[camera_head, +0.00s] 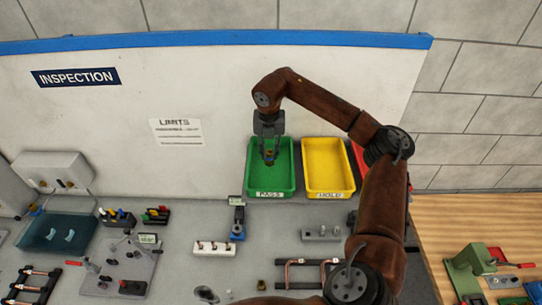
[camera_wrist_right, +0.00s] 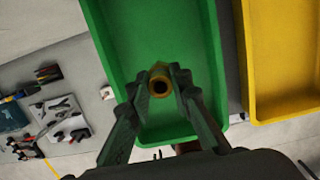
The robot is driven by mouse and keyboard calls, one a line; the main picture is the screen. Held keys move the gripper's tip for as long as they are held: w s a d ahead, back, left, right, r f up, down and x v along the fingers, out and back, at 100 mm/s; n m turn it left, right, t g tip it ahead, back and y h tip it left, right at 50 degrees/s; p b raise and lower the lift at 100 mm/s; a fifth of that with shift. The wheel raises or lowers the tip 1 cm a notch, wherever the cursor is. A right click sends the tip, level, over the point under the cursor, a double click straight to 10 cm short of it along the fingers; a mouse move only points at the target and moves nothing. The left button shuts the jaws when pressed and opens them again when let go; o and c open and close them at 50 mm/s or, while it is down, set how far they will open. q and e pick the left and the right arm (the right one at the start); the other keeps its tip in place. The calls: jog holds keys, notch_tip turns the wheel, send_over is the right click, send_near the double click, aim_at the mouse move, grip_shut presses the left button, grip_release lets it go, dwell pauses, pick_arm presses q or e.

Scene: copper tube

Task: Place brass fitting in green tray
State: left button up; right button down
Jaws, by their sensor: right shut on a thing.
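My right gripper (camera_head: 269,154) is over the green tray (camera_head: 289,176), which is labelled PASS. In the right wrist view, the right gripper (camera_wrist_right: 161,82) is shut on a small brass fitting (camera_wrist_right: 158,71), with its round open end facing the camera. The fitting is between the two fingertips, and the floor of the green tray (camera_wrist_right: 180,30) shows behind it. I cannot tell how high the fitting is above the tray floor. My left gripper is not in view.
A yellow tray (camera_head: 328,165) stands right of the green one, and a red tray (camera_head: 358,160) is partly hidden by my right arm. A white block (camera_head: 214,248), a digital gauge (camera_head: 237,215) and copper tubes (camera_head: 300,263) lie nearer on the bench.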

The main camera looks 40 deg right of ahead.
aim_at(271, 159)
jog(key=f, duration=0.1)
jog(key=d+f+p, duration=0.1)
jog(key=f, duration=0.1)
jog(key=shift+w+f, duration=0.1)
jog(key=shift+f, duration=0.45)
jog(key=shift+a, duration=0.1)
jog(key=shift+f, duration=0.1)
jog(key=c, duration=1.7)
grip_release()
jog(key=shift+c, duration=0.2)
